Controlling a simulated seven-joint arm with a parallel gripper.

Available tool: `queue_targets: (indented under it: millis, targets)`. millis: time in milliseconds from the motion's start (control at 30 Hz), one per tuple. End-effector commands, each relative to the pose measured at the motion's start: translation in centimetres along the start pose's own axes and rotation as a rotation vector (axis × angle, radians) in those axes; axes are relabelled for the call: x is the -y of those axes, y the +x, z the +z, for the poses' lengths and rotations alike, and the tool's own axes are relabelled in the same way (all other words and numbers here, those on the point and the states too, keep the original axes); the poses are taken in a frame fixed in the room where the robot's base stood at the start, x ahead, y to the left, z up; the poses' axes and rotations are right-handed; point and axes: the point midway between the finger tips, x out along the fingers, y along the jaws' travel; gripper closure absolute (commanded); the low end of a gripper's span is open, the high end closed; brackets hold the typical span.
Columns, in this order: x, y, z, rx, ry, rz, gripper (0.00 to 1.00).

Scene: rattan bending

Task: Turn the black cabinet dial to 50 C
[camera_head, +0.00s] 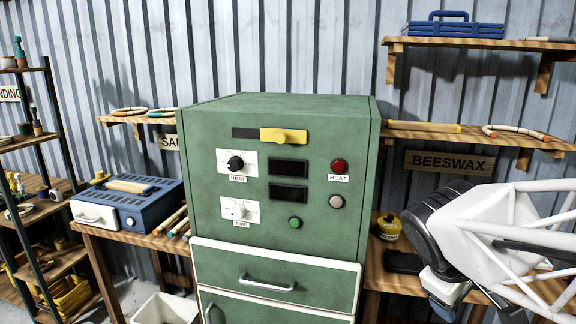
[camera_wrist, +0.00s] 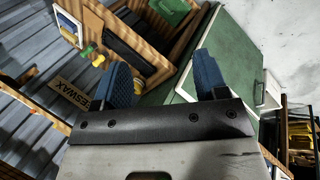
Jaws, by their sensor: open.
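The black dial (camera_head: 236,162) sits on a white plate marked HEAT, at the upper left of the green cabinet's (camera_head: 313,235) front. Its scale is too small to read. A white dial (camera_head: 239,209) marked TIME is below it. Two display windows (camera_head: 289,167) to the right are dark. My arm is at the right of the head view, apart from the cabinet. My gripper (camera_wrist: 163,78) shows in the wrist view, with two blue fingers spread apart and nothing between them. The green cabinet (camera_wrist: 235,45) also shows there beyond the fingers; the black dial does not.
The cabinet front also carries a yellow slider (camera_head: 283,136), red button (camera_head: 339,166), grey button (camera_head: 335,201) and green button (camera_head: 295,222). A blue box (camera_head: 128,203) stands left; a BEESWAX sign (camera_head: 449,162) hangs right.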

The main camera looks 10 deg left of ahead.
Motion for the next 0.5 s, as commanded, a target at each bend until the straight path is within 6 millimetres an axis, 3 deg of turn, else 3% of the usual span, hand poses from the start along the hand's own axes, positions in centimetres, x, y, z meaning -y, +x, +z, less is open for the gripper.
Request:
queue_targets:
  millis: [300, 500]
  targets:
    - [-2.8, -1.7, -9.8, 0.045, -0.495, 0.247, 0.33]
    - [-3.1, -3.4, -16.9, 0.082, -0.795, 0.417, 0.33]
